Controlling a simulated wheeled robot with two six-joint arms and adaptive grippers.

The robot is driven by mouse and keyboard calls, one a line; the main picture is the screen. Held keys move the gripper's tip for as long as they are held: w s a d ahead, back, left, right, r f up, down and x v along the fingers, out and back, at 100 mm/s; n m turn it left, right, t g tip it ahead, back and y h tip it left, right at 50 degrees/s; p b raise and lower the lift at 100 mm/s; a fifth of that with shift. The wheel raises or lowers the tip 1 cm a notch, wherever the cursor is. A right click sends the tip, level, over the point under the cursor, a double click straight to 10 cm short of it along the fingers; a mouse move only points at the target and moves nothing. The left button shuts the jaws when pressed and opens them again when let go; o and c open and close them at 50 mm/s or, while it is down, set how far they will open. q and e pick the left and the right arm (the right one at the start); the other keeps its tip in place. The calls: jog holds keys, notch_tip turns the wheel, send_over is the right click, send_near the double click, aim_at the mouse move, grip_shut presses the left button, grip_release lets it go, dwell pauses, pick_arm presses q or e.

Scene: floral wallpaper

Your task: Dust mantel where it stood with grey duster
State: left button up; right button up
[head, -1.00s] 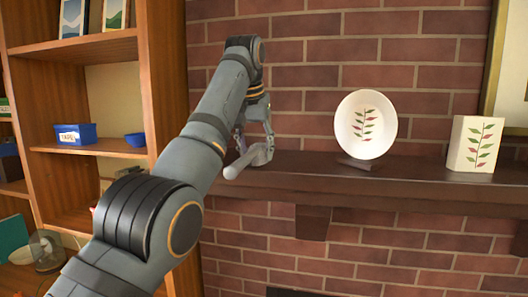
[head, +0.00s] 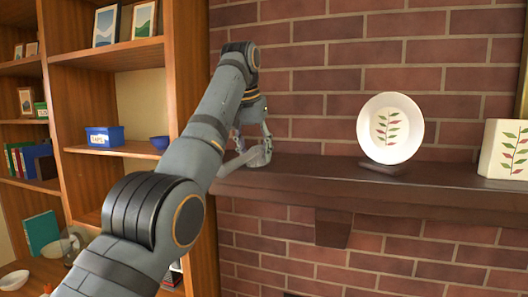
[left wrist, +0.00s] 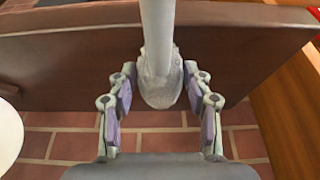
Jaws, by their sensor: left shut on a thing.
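My left gripper (head: 254,142) is shut on the grey duster (head: 246,158) at the left end of the dark brown mantel (head: 440,192). In the left wrist view the duster (left wrist: 160,78) sits between the two fingers, its pale shaft running to the top edge over the mantel (left wrist: 65,60). Whether the duster touches the mantel I cannot tell. A white plate with a leaf pattern (head: 390,128) stands upright on a dark stand to the right, apart from the gripper. My right gripper is not in view.
A white leaf-patterned block (head: 504,150) stands on the mantel at the far right. A wooden bookcase (head: 185,80) with a blue box (head: 104,137) and bowl is close on the left. The mantel between the gripper and the plate is clear.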

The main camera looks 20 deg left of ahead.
pick_arm(q)
jog(key=shift+a, duration=0.75)
jog(key=shift+d+r, duration=0.15)
jog(key=shift+d, duration=0.05)
jog(key=shift+w+r+p, duration=0.1)
jog(key=shift+r+p, duration=0.3)
jog(key=shift+p, duration=0.1)
notch_tip(320, 180, up, 5)
jog(key=p, duration=0.5)
jog(key=shift+r, duration=0.15)
